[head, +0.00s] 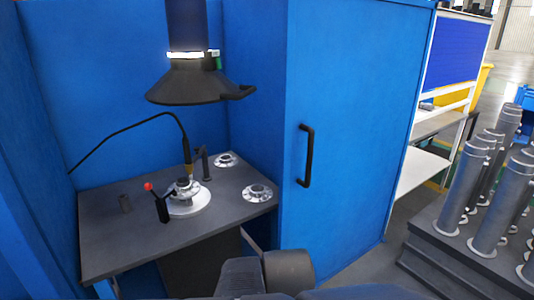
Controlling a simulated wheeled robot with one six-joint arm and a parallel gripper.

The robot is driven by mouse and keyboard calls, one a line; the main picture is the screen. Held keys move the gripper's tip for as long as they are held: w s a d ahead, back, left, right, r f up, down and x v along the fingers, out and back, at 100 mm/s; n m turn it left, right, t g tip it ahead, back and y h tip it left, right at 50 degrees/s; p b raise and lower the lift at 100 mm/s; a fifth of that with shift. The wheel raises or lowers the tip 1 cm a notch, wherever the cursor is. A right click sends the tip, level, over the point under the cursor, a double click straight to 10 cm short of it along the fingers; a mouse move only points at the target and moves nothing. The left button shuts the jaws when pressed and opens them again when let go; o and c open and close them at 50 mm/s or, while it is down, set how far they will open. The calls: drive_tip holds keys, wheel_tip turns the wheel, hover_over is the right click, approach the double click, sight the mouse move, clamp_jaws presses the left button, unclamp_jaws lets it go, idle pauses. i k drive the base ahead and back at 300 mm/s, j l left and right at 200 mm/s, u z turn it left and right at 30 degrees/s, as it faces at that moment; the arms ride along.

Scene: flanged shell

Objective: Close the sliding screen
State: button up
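The sliding screen (346,110) appears to be the large blue panel on the right of a blue booth, with a vertical black bar handle (306,156) near its left edge. Left of it, the booth front is open and its inside shows. Dark grey parts of my arm rise at the bottom middle, in front of the booth and below the handle. My gripper's fingers cannot be made out, and nothing of mine touches the handle.
Inside the booth, a dark table (110,225) carries flanged pieces (257,193) and a red-knobbed lever (157,200). A black extraction hood (197,82) hangs above. At right, a dark platform (440,248) bears several upright grey cylinders (463,187), with floor between it and the booth.

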sight(353, 71)
drive_tip(key=z, duration=1)
